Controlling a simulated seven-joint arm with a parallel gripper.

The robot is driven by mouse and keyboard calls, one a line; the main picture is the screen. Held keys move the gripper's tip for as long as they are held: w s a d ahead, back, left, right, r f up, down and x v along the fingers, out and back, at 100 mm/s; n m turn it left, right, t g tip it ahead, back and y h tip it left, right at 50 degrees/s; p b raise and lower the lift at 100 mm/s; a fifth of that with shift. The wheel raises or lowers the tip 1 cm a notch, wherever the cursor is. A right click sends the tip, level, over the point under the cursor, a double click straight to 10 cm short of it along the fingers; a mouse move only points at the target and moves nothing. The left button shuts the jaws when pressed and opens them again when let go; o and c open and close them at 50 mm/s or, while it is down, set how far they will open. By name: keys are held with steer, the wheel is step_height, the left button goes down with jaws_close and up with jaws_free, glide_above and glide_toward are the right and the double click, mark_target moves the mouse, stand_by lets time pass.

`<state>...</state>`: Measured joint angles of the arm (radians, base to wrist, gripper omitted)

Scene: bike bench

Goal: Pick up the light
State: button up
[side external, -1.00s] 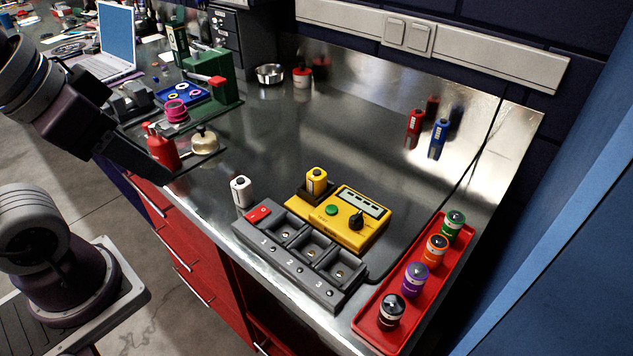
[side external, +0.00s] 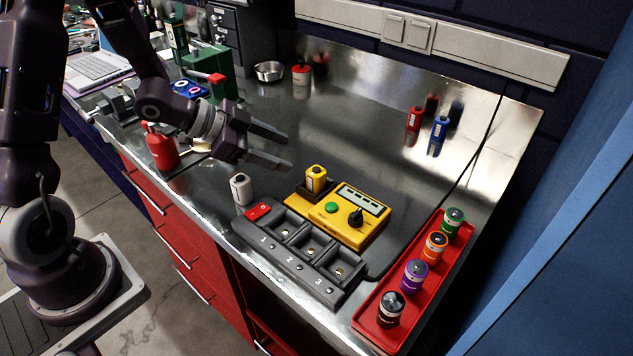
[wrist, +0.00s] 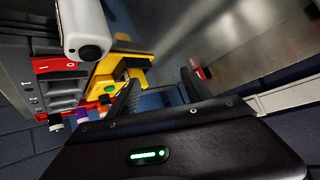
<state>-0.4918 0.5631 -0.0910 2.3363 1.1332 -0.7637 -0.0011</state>
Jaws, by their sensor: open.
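A small white cylinder (side external: 241,188) stands upright on the metal bench, left of the grey three-slot dock; it may be the light, but I cannot be sure. In the wrist view the white cylinder (wrist: 84,30) is close at the upper left, outside my jaws, with a dark button on its end. My gripper (side external: 283,150) is open and empty above the bench, just behind the white cylinder in the side view. Its two fingers (wrist: 160,85) also show in the wrist view with nothing between them.
The grey dock (side external: 268,262) has a red switch. A yellow tester (side external: 352,235) holds a yellow cylinder (side external: 316,178). A red tray (side external: 411,326) carries several coloured cylinders.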

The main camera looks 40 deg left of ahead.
mark_target(316, 171)
steer(key=d+h, duration=0.1)
steer(key=s+d+f+h, duration=0.1)
steer(key=h, duration=0.1)
steer(key=s+d+h, duration=0.1)
steer(key=shift+s+d+f+h, duration=0.2)
steer(key=shift+d+h, duration=0.1)
steer(key=shift+d, duration=0.05)
steer(key=shift+m, duration=0.3)
steer(key=x, duration=0.7)
steer(key=shift+w+a+r, duration=0.2)
steer(key=shift+w+r, duration=0.05)
steer(key=shift+w, duration=0.05)
jaws_close()
